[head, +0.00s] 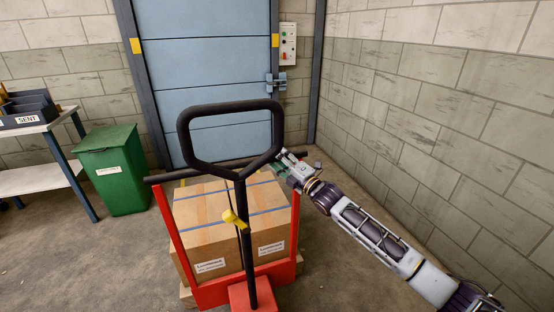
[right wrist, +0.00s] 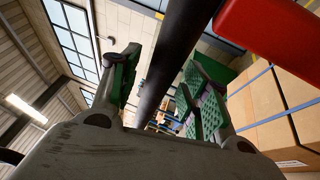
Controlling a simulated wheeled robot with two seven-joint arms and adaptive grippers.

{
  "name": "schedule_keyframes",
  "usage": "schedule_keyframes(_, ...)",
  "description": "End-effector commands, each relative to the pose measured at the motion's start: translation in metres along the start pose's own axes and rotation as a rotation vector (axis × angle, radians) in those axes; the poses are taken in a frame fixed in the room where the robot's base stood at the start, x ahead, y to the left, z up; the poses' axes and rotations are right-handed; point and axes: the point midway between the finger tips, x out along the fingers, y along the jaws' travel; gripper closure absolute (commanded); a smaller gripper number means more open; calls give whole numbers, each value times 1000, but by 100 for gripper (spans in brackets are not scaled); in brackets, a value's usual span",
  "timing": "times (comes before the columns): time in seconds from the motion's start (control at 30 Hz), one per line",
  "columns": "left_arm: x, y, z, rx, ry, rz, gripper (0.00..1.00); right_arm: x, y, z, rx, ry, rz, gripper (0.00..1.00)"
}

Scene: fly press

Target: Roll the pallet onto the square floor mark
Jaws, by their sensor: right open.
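A red pallet truck (head: 252,296) with a black loop handle (head: 184,133) stands in front of me. It carries strapped cardboard cartons (head: 205,235), and a little of the wooden pallet (head: 187,296) shows beneath them. A black crossbar (head: 163,178) runs along the top of the red frame. My right gripper (head: 286,167) is at the crossbar's right end, beside the loop. In the right wrist view, my right gripper (right wrist: 155,92) is open with a black bar (right wrist: 178,55) between its green-padded fingers. I cannot tell if they touch it. My left gripper and the floor mark are not in view.
A blue door (head: 205,70) with a latch (head: 276,82) stands behind the load. A green bin (head: 112,170) and a table (head: 40,125) with dark trays (head: 28,108) are at the left. A block wall (head: 440,100) closes the right side. Bare floor lies at the left front.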

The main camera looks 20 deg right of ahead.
Motion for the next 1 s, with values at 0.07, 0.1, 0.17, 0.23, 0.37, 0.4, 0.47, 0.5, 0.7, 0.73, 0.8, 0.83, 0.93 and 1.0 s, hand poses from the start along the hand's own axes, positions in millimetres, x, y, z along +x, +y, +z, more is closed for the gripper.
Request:
schedule_keyframes(0.07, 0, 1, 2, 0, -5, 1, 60, 5, 0, 0, 1, 0, 0, 54)
schedule_keyframes(0.1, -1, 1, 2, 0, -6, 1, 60, 6, 0, 0, 1, 0, 0, 54)
schedule_keyframes(0.17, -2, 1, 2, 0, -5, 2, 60, 9, 0, 0, 1, 1, 0, 54)
schedule_keyframes(0.23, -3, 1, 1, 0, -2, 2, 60, 10, 0, 0, 1, 0, 0, 54)
schedule_keyframes(0.37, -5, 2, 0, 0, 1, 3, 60, 12, 0, 0, 1, 0, -1, 54)
schedule_keyframes(0.4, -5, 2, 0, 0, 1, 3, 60, 12, 0, 0, 1, 0, -1, 54)
schedule_keyframes(0.47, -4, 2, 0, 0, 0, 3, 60, 12, 0, 0, 1, 0, -1, 54)
schedule_keyframes(0.5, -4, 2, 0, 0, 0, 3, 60, 12, 0, 0, 1, 0, -1, 54)
schedule_keyframes(0.7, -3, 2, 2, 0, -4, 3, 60, 12, 0, 0, 1, 0, -1, 64)
schedule_keyframes(0.73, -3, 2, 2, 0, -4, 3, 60, 12, 0, 0, 0, 0, -1, 68)
schedule_keyframes(0.8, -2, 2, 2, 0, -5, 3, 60, 12, 0, 0, 0, 0, -1, 77)
schedule_keyframes(0.83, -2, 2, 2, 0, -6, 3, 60, 12, 0, 0, 0, 0, -1, 81)
schedule_keyframes(0.93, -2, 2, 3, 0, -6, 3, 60, 12, 0, 0, 0, 0, -1, 94)
schedule_keyframes(1.0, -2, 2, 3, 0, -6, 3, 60, 12, 0, 0, 0, 0, -1, 100)
